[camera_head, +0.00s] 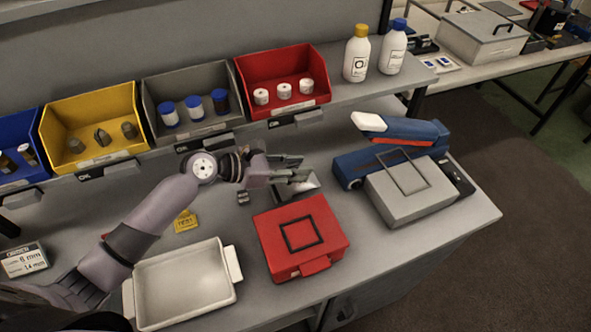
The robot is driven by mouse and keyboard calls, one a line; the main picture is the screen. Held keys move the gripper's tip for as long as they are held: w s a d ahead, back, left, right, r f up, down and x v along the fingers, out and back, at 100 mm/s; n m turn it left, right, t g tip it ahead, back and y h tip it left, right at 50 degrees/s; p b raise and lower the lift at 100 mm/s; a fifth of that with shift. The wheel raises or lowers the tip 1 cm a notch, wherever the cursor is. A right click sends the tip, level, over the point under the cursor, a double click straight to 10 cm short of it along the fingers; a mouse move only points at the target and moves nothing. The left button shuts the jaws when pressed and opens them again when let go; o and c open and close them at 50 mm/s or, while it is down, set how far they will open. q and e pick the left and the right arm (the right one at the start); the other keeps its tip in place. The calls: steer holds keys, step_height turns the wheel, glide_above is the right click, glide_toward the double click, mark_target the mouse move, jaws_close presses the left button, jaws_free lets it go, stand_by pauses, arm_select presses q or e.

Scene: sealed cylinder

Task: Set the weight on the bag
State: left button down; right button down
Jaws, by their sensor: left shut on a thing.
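My left gripper (298,176) reaches in from the left over the middle of the bench. It is shut on a small silvery-grey thing (309,188), partly hidden by the fingers; I cannot tell for sure whether this is the weight. It is above and behind a red case (267,238) with a black square on its lid. No bag can be clearly made out. A small yellow piece (185,222) with dark print lies flat left of the gripper; I cannot tell what it is. My right gripper is not in view.
A white tray (238,288) stands front left. A blue device (350,165) with a white-tipped lever and a grey box (385,208) stand at right. Blue, yellow (60,115), grey and red (262,65) bins and two bottles (357,55) line the back shelf.

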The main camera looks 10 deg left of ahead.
arm_select(q)
steer(key=shift+f, duration=0.65)
steer(key=shift+f, duration=0.15)
steer(key=c, duration=1.2)
jaws_free()
steer(key=shift+b+v, duration=0.75)
steer(key=shift+v, duration=5.3)
steer(key=shift+d, duration=0.1)
